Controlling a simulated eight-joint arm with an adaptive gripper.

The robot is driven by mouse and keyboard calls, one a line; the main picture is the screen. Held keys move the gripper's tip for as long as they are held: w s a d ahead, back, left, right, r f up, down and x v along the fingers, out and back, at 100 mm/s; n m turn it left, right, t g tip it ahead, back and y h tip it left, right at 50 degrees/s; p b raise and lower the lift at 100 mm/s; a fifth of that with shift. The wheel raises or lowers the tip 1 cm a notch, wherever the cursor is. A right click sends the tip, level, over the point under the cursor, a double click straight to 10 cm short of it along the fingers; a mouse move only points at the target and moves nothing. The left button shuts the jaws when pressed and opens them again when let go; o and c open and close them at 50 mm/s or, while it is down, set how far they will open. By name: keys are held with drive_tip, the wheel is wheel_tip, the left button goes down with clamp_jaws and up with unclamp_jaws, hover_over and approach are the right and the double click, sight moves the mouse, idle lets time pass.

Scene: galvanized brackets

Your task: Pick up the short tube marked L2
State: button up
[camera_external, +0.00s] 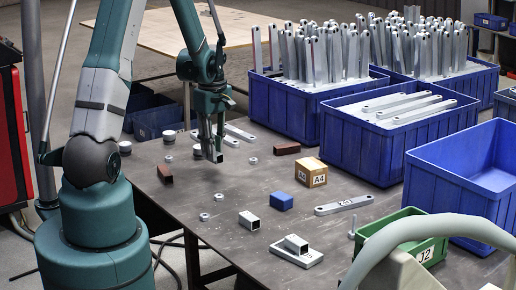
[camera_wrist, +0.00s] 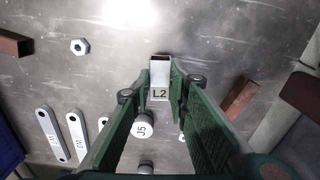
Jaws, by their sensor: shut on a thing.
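The short tube marked L2 (camera_wrist: 160,68) is a pale grey square hollow piece with a dark open end and a black label. My gripper (camera_wrist: 161,80) is shut on it, one green finger on each side. In the external view my gripper (camera_external: 214,148) points down over the table, with the tube (camera_external: 216,157) at its fingertips. The tube seems to be above the table top; how high is hard to tell. The fingers hide part of its sides.
A white cylinder marked J5 (camera_wrist: 141,128) and two flat bars (camera_wrist: 52,135) are close by. A wooden A4 block (camera_external: 311,173), a blue block (camera_external: 279,202), loose tubes (camera_external: 249,220) and nuts share the table (camera_external: 180,200). Blue crates (camera_external: 345,150) line the right.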

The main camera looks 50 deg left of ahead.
wheel_tip(320, 180, up, 6)
drive_tip(key=shift+r+p, duration=0.25)
drive_tip(key=shift+p, duration=0.45)
